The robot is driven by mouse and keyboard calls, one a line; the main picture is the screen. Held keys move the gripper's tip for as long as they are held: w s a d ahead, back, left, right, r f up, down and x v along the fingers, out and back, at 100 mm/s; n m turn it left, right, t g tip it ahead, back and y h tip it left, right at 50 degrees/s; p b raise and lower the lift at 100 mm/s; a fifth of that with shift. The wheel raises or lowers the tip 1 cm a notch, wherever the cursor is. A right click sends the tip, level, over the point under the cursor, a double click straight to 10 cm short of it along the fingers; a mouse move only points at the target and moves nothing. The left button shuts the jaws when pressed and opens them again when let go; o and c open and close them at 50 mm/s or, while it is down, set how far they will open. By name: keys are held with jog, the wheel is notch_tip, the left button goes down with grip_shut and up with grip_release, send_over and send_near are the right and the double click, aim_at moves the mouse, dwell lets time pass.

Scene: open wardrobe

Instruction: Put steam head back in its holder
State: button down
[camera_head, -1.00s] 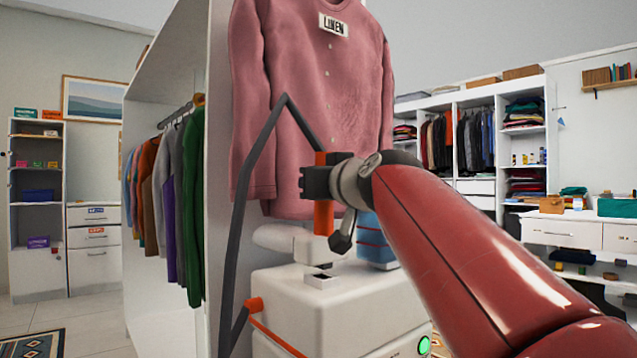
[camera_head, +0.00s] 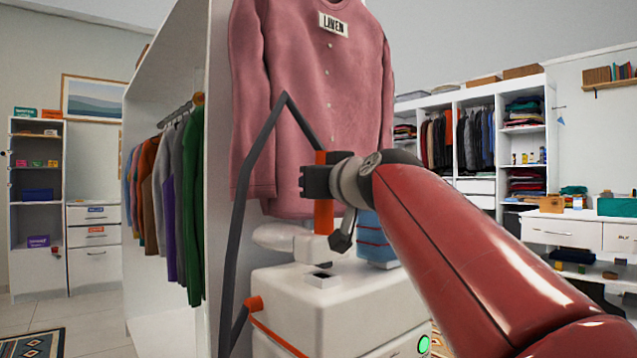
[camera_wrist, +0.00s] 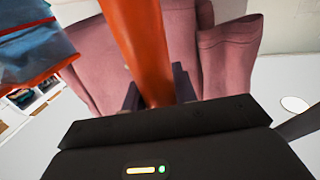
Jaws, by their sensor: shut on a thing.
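The steam head (camera_head: 285,237) is white, with an orange handle (camera_head: 323,217) that runs upright through my gripper (camera_head: 317,182). My gripper is shut on this handle; the handle also shows in the wrist view (camera_wrist: 142,50), between the fingers (camera_wrist: 155,97). The white steamer base (camera_head: 310,307) stands below, with an orange hose fitting on its left and a green light.
A pink shirt (camera_head: 310,100) labelled LINEN hangs right behind the gripper. A grey hose (camera_head: 262,140) arches left of it. A blue item with red stripes (camera_head: 375,240) is behind the base. The white wardrobe side (camera_head: 222,120) is close on the left.

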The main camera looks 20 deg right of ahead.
jog(key=shift+f, duration=1.05)
jog(key=c, duration=1)
grip_release()
jog(key=shift+c, duration=0.2)
jog(key=shift+f, duration=0.1)
jog(key=s+d, duration=0.1)
jog(key=s, duration=0.6)
jog(key=shift+s, duration=0.35)
